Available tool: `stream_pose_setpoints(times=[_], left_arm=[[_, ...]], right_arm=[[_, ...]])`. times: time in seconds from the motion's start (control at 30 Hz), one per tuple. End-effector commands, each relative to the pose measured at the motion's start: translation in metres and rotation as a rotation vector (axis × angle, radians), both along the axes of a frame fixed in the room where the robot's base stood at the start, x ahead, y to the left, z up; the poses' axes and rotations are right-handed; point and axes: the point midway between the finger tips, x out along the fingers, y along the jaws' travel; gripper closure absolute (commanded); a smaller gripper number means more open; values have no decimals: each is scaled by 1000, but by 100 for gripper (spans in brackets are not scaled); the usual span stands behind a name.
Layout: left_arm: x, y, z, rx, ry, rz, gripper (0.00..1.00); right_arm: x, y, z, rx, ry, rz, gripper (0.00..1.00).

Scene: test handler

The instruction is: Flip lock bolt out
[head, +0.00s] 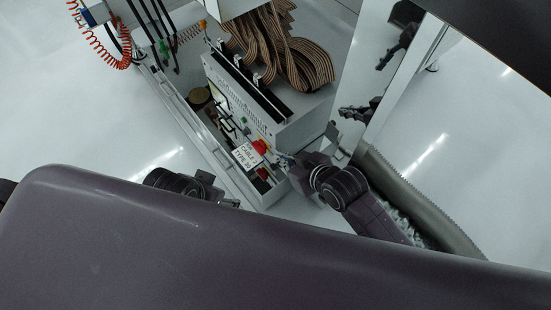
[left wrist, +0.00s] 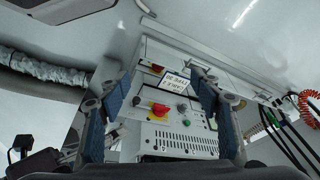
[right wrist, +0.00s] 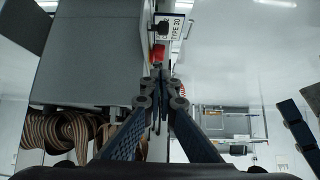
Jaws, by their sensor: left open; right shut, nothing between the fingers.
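The test handler's light grey unit (head: 285,125) stands in the middle of the head view. Its front panel carries a red rotary switch (left wrist: 160,110) and a white label (head: 246,156). My right gripper (head: 284,160) is shut and empty beside the unit's near right corner. In the right wrist view its closed fingertips (right wrist: 160,75) are in front of the red switch and label; contact cannot be told. My left gripper (left wrist: 163,85) is open and empty, facing the panel, which shows between its fingers. I cannot make out the lock bolt clearly; it may be behind the right fingers.
Brown ribbon cables (head: 295,55) hang in loops on top of the unit. A tall reflective panel (head: 385,75) stands right of it, and a grey flexible hose (head: 415,200) runs past my right arm. An orange coiled hose (head: 122,50) hangs at upper left.

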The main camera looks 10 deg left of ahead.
Motion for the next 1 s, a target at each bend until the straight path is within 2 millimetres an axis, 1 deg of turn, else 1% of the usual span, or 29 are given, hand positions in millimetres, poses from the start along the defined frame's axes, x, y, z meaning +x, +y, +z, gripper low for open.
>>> stream_pose_setpoints(times=[0.13, 0.43, 0.57, 0.67, 0.77, 1.0], left_arm=[[-2, 0, 4, 0, -4, 0, 41], [-2, 0, 5, 0, -5, 0, 41], [4, -1, 5, -4, -26, -1, 41], [16, -5, 7, -14, -71, -5, 41], [33, -10, 11, -28, -141, -11, 41], [80, -25, 31, -71, -341, -27, 41]], right_arm=[[-2, 4, 3, 4, -7, 16, 100], [-2, 4, 4, 4, -8, 15, 100], [-1, 6, 1, 5, -7, 15, 100], [2, 9, -3, 5, -7, 15, 100], [5, 13, -8, 4, -7, 15, 100], [15, 26, -22, 5, -8, 15, 100]])
